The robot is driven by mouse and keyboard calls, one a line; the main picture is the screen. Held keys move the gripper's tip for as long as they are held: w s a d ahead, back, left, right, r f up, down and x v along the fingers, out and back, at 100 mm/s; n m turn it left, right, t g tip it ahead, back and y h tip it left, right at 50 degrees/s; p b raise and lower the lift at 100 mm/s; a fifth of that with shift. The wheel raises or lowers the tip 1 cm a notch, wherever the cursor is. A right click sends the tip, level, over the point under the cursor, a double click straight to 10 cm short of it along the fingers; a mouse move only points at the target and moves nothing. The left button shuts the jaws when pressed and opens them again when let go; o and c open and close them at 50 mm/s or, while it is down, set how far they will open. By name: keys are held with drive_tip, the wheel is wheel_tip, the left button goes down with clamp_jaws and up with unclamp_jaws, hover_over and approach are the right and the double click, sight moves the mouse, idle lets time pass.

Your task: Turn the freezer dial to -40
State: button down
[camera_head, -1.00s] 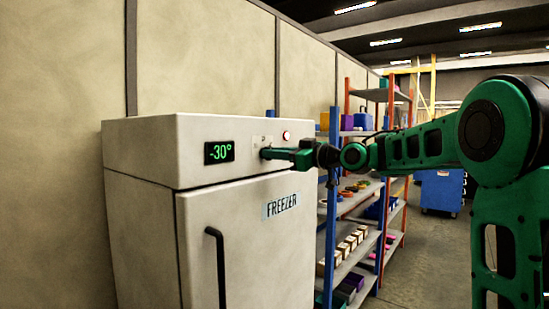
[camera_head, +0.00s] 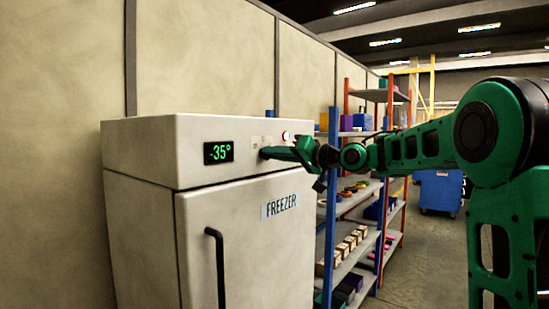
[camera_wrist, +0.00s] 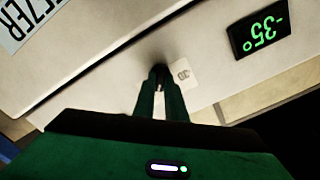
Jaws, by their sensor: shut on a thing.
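The white freezer (camera_head: 140,150) stands against the wall, its door shut. Its display (camera_head: 218,152) reads -35° in green; the display also shows upside down in the wrist view (camera_wrist: 259,33). My gripper (camera_head: 268,153) is at the freezer's upper front panel, right of the display. In the wrist view my gripper (camera_wrist: 160,76) is shut on the dial, its fingertips at the panel. The dial is mostly hidden by the fingers and in dark shadow. A small pale label (camera_wrist: 183,74) shows beside the fingertips.
A round light (camera_head: 285,136) sits on the panel above and right of my gripper. The door has a black handle (camera_head: 216,265) and a FREEZER sign (camera_head: 279,206). Shelves with blue posts (camera_head: 331,210) stand close right of the freezer. Floor beyond is open, with a blue cart (camera_head: 441,191).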

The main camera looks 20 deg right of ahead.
drive_tip(key=shift+w+d+r+m, duration=0.2)
drive_tip(key=shift+d+m, duration=0.1)
drive_tip(key=shift+m, duration=0.3)
drive_tip(key=c, duration=1.9)
unclamp_jaws()
drive_tip(key=shift+f, duration=0.1)
drive_tip(key=shift+o, duration=0.5)
drive_tip(key=shift+a+f, duration=0.1)
drive_tip(key=shift+s, duration=0.1)
drive_tip(key=v, duration=1)
drive_tip(key=shift+s+d, duration=0.2)
drive_tip(key=shift+f, duration=0.1)
